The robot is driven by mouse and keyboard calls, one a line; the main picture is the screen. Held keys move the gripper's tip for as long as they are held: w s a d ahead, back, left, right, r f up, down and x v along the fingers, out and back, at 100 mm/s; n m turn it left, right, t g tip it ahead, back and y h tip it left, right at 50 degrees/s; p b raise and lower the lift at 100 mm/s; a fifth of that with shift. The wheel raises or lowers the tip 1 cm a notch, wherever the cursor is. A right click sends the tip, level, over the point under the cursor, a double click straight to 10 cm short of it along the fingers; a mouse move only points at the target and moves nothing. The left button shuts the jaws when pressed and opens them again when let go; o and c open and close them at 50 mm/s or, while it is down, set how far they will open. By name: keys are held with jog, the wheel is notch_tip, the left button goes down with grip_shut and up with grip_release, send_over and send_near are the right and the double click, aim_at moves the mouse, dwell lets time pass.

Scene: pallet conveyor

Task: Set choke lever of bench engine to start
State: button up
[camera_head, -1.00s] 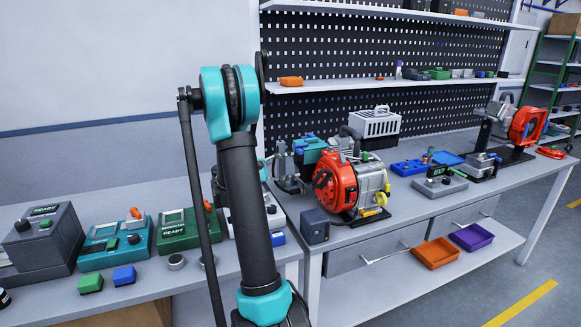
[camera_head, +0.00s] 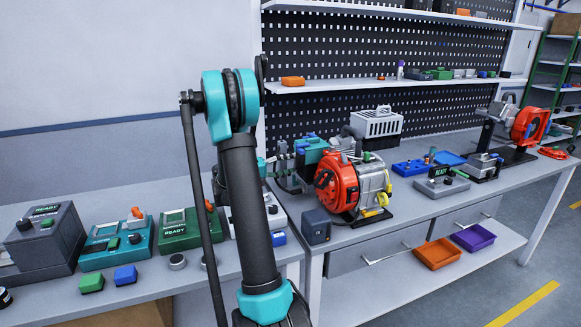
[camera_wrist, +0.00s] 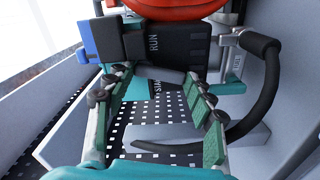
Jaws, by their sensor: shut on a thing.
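The bench engine, with a red starter housing (camera_head: 336,184) and a grey metal body (camera_head: 373,182), stands on the bench. In the wrist view a black plate (camera_wrist: 182,48) reads RUN, with START lower down, partly covered. The choke lever (camera_wrist: 170,75), a short dark grey bar, lies between the two words, nearer START. My gripper (camera_wrist: 156,76) has its two green-padded fingers on either side of the lever, shut on it. The exact contact is hard to see. In the head view my arm hides much of the gripper and I cannot make out the lever.
A black handle (camera_wrist: 260,43) with a curved black hose is close on the right in the wrist view. A black block with a blue end (camera_wrist: 88,42) is at its upper left. A dark box (camera_head: 316,226) stands left of the engine; blue trays (camera_head: 409,167) lie to its right.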

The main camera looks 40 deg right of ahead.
jog(key=shift+s+f+m, duration=0.1)
jog(key=shift+s+m, duration=0.05)
jog(key=shift+m, duration=0.55)
jog(key=shift+s+f+m, duration=0.1)
jog(key=shift+m, duration=0.6)
jog(key=o, duration=1.2)
jog(key=shift+d, duration=0.1)
jog(key=shift+c, duration=0.2)
jog(key=shift+w+a, duration=0.25)
jog(key=shift+a, duration=0.4)
jog(key=v, duration=0.7)
jog(key=shift+w+r, duration=0.15)
jog(key=shift+w, duration=0.25)
